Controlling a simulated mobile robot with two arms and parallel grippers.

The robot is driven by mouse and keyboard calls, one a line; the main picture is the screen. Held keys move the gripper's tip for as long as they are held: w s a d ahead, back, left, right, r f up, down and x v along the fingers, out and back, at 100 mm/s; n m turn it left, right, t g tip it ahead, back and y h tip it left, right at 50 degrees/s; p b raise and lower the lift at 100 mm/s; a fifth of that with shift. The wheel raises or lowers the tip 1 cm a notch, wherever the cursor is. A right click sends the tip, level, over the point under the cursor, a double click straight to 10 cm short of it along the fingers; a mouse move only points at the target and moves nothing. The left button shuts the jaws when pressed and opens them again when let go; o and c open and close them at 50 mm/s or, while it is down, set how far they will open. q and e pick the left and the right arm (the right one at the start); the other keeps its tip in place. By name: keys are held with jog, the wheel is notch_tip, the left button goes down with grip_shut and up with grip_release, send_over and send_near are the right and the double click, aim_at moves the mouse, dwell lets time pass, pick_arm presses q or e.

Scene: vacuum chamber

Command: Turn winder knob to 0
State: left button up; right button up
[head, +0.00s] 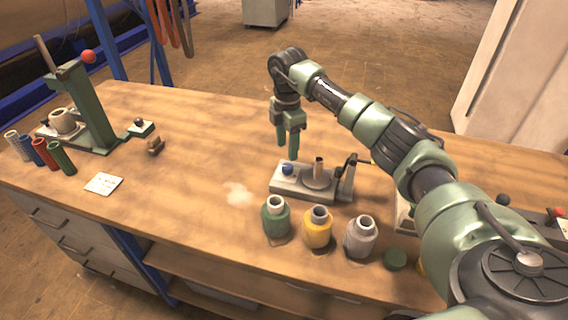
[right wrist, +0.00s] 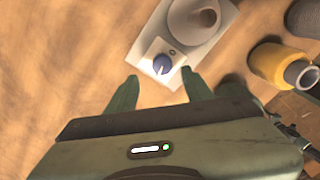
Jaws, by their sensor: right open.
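The winder (head: 303,184) is a pale grey base with a round plate, an upright spindle and a dark bracket, on the wooden bench. Its blue knob (head: 288,169) sits at the base's left end. In the right wrist view the knob (right wrist: 162,64) shows a white pointer line; no readable numbers show around it. My right gripper (head: 288,145) hangs above and just behind the knob, fingers down. In the right wrist view its green fingers (right wrist: 160,93) are apart and empty, with the knob ahead between their tips, not touched. My left gripper is out of view.
Green (head: 275,217), yellow (head: 317,228) and grey (head: 360,238) thread cones stand in front of the winder. A green press (head: 92,110), several coloured tubes and a white card (head: 104,184) are at the left.

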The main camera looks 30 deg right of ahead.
aim_at(288, 166)
jog(key=f, duration=0.2)
jog(key=f+p, duration=0.1)
jog(key=f, duration=0.2)
jog(key=shift+s+f, duration=0.25)
jog(key=shift+f, duration=0.15)
jog(key=shift+w+f, duration=0.1)
jog(key=shift+f, duration=0.3)
grip_shut()
